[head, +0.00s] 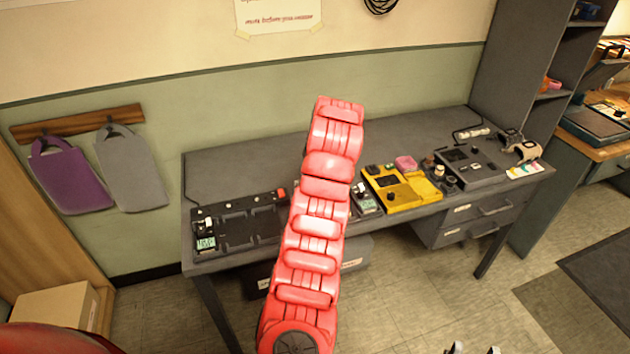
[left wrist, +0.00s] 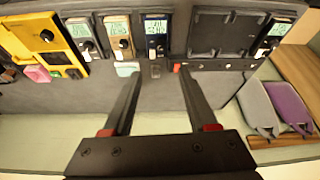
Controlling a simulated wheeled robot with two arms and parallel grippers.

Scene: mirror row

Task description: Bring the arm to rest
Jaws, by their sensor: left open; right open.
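My red left arm (head: 318,220) rises from the bottom middle of the head view and reaches over the dark desk (head: 245,160), hiding part of it. Its gripper is hidden behind the arm there. In the left wrist view my left gripper (left wrist: 159,74) shows two dark fingers spread apart with nothing between them, over the desk. My right gripper (head: 474,349) shows only its fingertips at the bottom edge of the head view. They are apart, with nothing seen between them, in front of the desk.
A black rack (head: 238,232) with handheld meters stands on the desk. A yellow tray (head: 399,188) and a grey device (head: 475,172) stand to the right. A shelf unit (head: 535,110) stands at the desk's right end. The floor (head: 410,290) in front is clear.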

